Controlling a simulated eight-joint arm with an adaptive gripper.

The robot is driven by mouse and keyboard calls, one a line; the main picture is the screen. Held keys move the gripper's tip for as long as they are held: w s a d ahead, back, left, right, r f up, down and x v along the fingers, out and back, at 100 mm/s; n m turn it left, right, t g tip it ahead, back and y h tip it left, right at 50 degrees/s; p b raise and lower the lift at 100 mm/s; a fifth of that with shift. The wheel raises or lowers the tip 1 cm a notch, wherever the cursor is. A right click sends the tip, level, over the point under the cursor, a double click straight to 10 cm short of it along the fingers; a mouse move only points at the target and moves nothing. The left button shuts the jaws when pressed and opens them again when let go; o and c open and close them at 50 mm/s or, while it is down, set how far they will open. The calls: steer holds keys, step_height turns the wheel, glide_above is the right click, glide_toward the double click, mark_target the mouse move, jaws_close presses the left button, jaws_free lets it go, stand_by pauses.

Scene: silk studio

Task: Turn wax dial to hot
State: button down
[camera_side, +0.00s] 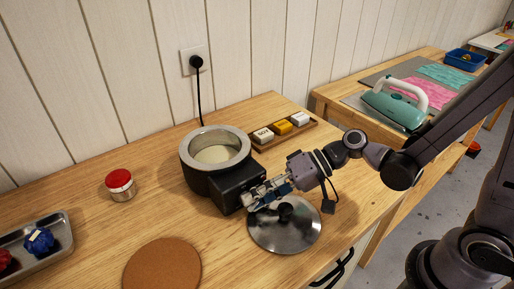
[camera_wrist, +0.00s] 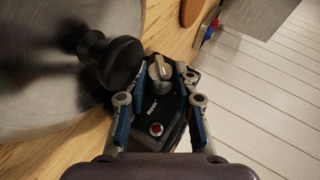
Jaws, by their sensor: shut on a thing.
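The black wax pot (camera_side: 198,184) with a pale rim and cream wax (camera_side: 222,154) inside stands on the wooden table. Its front control box (camera_side: 232,184) faces my gripper (camera_side: 252,199). In the wrist view, the grey wax dial (camera_wrist: 160,68) with a light pointer sits between the fingertips of my gripper (camera_wrist: 164,74), which is shut on it. A red button or lamp (camera_wrist: 156,129) and small white lettering, too small to read, show on the black control panel (camera_wrist: 150,104). In the side view the fingers hide the dial, and its setting cannot be read.
A shiny lid (camera_side: 272,240) with a black knob (camera_wrist: 120,62) lies close beside my gripper. A cork mat (camera_side: 162,266), red-topped jar (camera_side: 120,184) and metal tray (camera_side: 65,231) are left. Labelled blocks (camera_side: 282,128) stand behind. A cord runs from the pot to the wall socket (camera_side: 195,61).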

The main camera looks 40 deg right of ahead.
steer(key=c, duration=1)
jaws_free()
steer(key=shift+c, duration=0.2)
steer(key=shift+d+r, duration=0.1)
steer(key=v, duration=1.1)
steer(key=shift+s+d+r, duration=0.15)
steer(key=shift+d, duration=0.2)
